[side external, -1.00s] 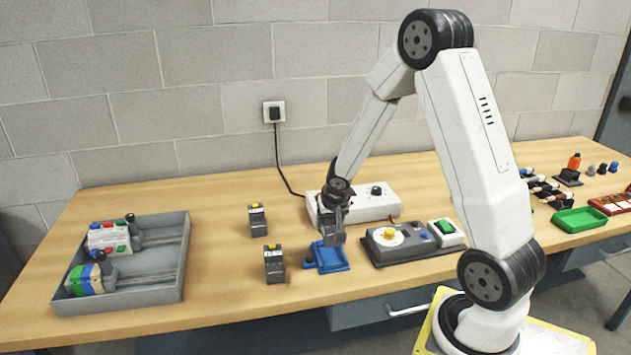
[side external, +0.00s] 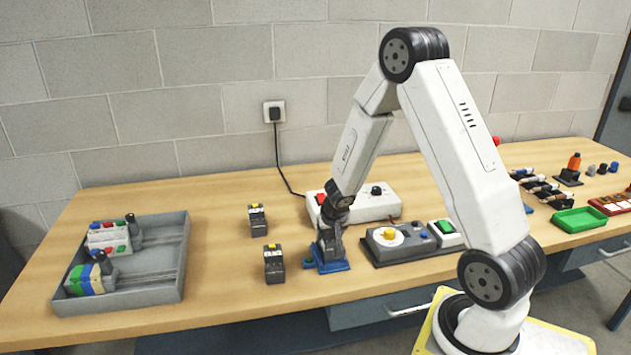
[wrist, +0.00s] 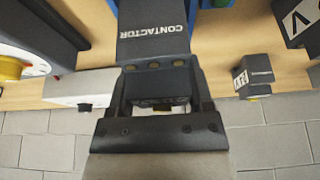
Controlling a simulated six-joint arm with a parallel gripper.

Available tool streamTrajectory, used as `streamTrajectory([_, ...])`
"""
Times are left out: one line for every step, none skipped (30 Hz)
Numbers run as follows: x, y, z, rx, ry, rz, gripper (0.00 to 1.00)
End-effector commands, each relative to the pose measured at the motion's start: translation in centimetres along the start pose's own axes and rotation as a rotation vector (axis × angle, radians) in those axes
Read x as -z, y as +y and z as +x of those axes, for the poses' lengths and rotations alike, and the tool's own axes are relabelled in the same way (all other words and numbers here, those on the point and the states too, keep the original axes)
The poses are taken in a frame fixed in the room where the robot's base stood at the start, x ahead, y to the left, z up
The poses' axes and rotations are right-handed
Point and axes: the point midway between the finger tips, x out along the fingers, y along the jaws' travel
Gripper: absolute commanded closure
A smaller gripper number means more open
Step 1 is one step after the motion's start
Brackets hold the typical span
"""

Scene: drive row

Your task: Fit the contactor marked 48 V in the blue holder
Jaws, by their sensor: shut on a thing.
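My gripper (side external: 329,248) points down at the blue holder (side external: 334,267) and is shut on a dark contactor. In the wrist view, the held contactor (wrist: 154,45) shows the word CONTACTOR and a row of brass terminals between the fingers (wrist: 158,88). Its voltage mark is not readable here. Blue parts of the holder (wrist: 206,14) show behind the held contactor. It is at the holder, but I cannot tell whether it is seated. Two other dark contactors with yellow tops, a far one (side external: 257,220) and a near one (side external: 274,265), stand left of the holder.
A grey tray (side external: 178,262) with coloured parts lies at the left. A dark panel with a yellow knob (side external: 390,235) is close on the holder's right. A white box (side external: 375,205) with a cable stands behind. Bare table lies between tray and contactors.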

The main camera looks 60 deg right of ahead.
Motion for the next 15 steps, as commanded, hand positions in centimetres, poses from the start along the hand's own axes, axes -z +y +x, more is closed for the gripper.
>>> streamTrajectory([0.0, -0.02, 0.14, 0.001, 0.001, -0.001, 1.0])
streamTrajectory([-0.03, -0.03, 0.21, 0.001, 0.001, -0.001, 1.0])
streamTrajectory([-0.07, -0.03, 0.31, 0.001, 0.001, -0.001, 1.0])
streamTrajectory([-0.11, -0.03, 0.38, 0.001, 0.001, -0.001, 1.0])
streamTrajectory([-0.14, -0.03, 0.45, 0.001, 0.001, 0.0, 1.0])
streamTrajectory([-0.18, -0.03, 0.53, 0.001, 0.001, 0.0, 1.0])
streamTrajectory([-0.2, -0.03, 0.58, 0.001, 0.001, 0.0, 1.0])
streamTrajectory([-0.22, -0.04, 0.62, 0.001, 0.001, 0.0, 1.0])
streamTrajectory([-0.24, -0.04, 0.66, 0.001, 0.001, 0.0, 1.0])
streamTrajectory([-0.25, -0.04, 0.69, 0.002, 0.001, 0.0, 1.0])
streamTrajectory([-0.26, -0.04, 0.71, 0.002, 0.001, 0.0, 1.0])
streamTrajectory([-0.27, -0.04, 0.73, 0.002, 0.001, 0.0, 1.0])
streamTrajectory([-0.27, -0.04, 0.73, 0.002, 0.001, 0.0, 1.0])
streamTrajectory([-0.27, -0.04, 0.74, 0.002, 0.001, 0.0, 1.0])
streamTrajectory([-0.27, -0.04, 0.74, 0.002, 0.001, 0.0, 1.0])
